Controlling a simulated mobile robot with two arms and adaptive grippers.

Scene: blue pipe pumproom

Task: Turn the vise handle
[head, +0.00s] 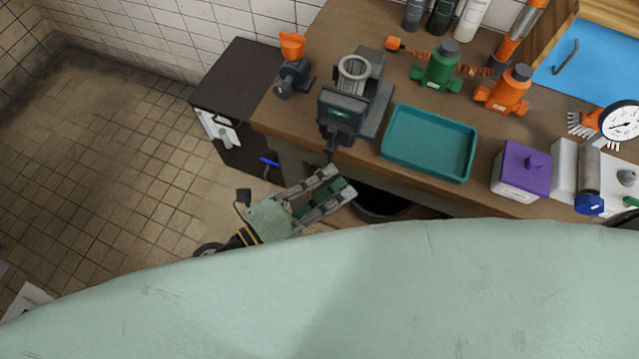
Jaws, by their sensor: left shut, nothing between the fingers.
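The vise (345,108) is dark grey, with a small green label, and stands at the front edge of the wooden workbench in the head view. A dark part that looks like its handle (330,146) hangs at its front, over the bench edge. My left gripper (341,181), pale green and grey, is below this part in the picture, its fingers pointing up and right. It is shut and empty. A small gap shows between the fingertips and the handle; whether they touch in depth I cannot tell. My right gripper is not in view.
A teal tray (430,143) lies right of the vise. A dark cabinet (240,95) is left of the bench. The tiled floor (110,150) at left is mostly clear.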

